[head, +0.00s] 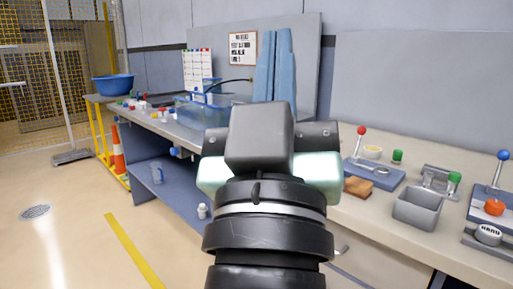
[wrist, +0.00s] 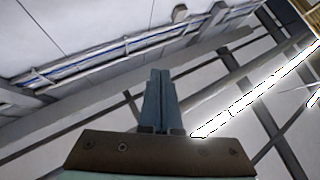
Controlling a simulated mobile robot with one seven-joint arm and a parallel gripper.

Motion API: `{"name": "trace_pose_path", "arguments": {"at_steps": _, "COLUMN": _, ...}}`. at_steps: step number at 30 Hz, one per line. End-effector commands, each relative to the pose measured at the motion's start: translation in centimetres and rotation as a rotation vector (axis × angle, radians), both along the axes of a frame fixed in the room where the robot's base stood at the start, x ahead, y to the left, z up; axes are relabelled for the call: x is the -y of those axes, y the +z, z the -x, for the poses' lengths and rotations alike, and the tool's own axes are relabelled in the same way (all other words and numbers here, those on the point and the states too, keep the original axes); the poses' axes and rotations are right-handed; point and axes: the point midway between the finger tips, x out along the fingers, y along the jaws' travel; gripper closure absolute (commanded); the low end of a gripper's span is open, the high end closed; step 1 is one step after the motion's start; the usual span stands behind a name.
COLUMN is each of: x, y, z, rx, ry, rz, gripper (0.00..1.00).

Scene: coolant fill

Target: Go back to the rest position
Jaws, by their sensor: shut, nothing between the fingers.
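My gripper (head: 277,38) points upward in the middle of the head view, in front of the workbench. Its two blue fingers stand side by side above the dark wrist housing. In the wrist view the fingers of my gripper (wrist: 160,76) are together with nothing between them. That view looks up at ceiling beams and pipes. My arm hides part of the bench behind it.
The long workbench (head: 440,234) runs behind my arm. An orange cone (head: 118,153) stands at left. The floor (head: 75,215) at front left is clear.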

Motion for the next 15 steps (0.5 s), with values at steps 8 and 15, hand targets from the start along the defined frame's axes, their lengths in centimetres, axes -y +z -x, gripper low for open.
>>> {"name": "trace_pose_path", "arguments": {"at_steps": 8, "x": -1.8, "y": 11.6, "z": 4.3, "rx": 0.126, "ry": 0.22, "rz": -0.121, "gripper": 1.0}}
{"name": "trace_pose_path", "arguments": {"at_steps": 15, "x": -1.8, "y": 19.0, "z": 4.3, "rx": 0.123, "ry": 0.218, "rz": -0.119, "gripper": 1.0}}
